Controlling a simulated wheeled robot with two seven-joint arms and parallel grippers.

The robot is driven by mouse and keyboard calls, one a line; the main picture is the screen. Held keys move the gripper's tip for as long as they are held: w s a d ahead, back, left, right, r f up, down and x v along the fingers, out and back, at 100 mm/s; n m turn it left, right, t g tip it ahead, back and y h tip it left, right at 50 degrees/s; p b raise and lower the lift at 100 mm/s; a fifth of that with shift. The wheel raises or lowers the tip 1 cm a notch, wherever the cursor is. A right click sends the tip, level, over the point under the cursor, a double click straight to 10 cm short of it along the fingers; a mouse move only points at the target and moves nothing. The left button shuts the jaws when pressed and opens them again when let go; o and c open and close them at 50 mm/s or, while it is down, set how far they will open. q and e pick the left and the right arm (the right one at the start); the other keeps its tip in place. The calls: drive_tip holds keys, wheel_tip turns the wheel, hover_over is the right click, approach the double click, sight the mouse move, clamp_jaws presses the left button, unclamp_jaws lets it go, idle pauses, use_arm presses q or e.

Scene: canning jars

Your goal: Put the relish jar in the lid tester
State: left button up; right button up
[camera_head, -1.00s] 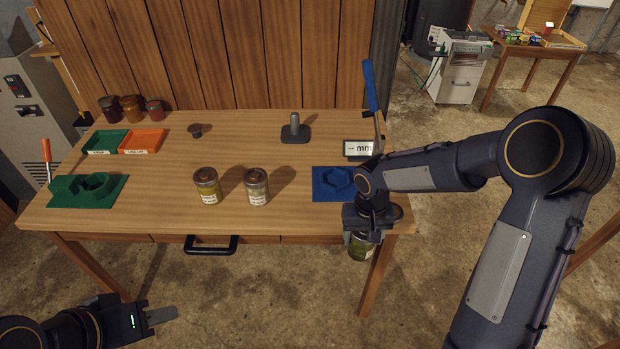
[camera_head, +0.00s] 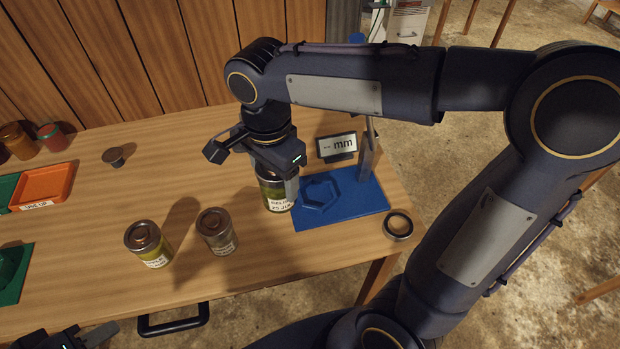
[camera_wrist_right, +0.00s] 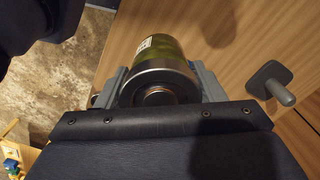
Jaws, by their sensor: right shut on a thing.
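The relish jar (camera_head: 277,193), with a metal lid, greenish contents and a white label, is upright in my right gripper (camera_head: 273,168). In the right wrist view the jar (camera_wrist_right: 158,68) sits between the two grey fingers. The lid tester has a blue base (camera_head: 362,198) with a raised hexagonal pocket, a lever post and a display reading mm. The jar is just left of the pocket, over or beside the base's left edge; I cannot tell whether it touches anything. My left gripper (camera_head: 82,340) is cut off at the bottom left, and its opening is unclear.
Two similar jars (camera_head: 148,243) (camera_head: 217,230) stand left on the table. A metal ring (camera_head: 398,225) lies at the tester's right, near the table edge. An orange tray (camera_head: 42,187), a green fixture (camera_head: 12,272) and a dark knob (camera_head: 115,156) are further left. A grey stand (camera_wrist_right: 272,82) shows in the wrist view.

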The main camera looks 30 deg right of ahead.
drive_tip(key=shift+w+d+f, duration=0.75)
drive_tip(key=shift+d+f, duration=1.1)
drive_tip(key=shift+f, duration=0.15)
drive_tip(key=shift+w+d+f, duration=0.8)
drive_tip(key=shift+d+f, duration=1)
drive_tip(key=shift+f, duration=0.2)
drive_tip(key=shift+w+d+f, duration=0.75)
drive_tip(key=shift+d+f, duration=1.1)
drive_tip(key=shift+f, duration=0.15)
drive_tip(key=shift+f, duration=0.1)
drive_tip(key=shift+f, duration=0.15)
drive_tip(key=o, duration=1.3)
drive_tip(key=shift+c, duration=0.2)
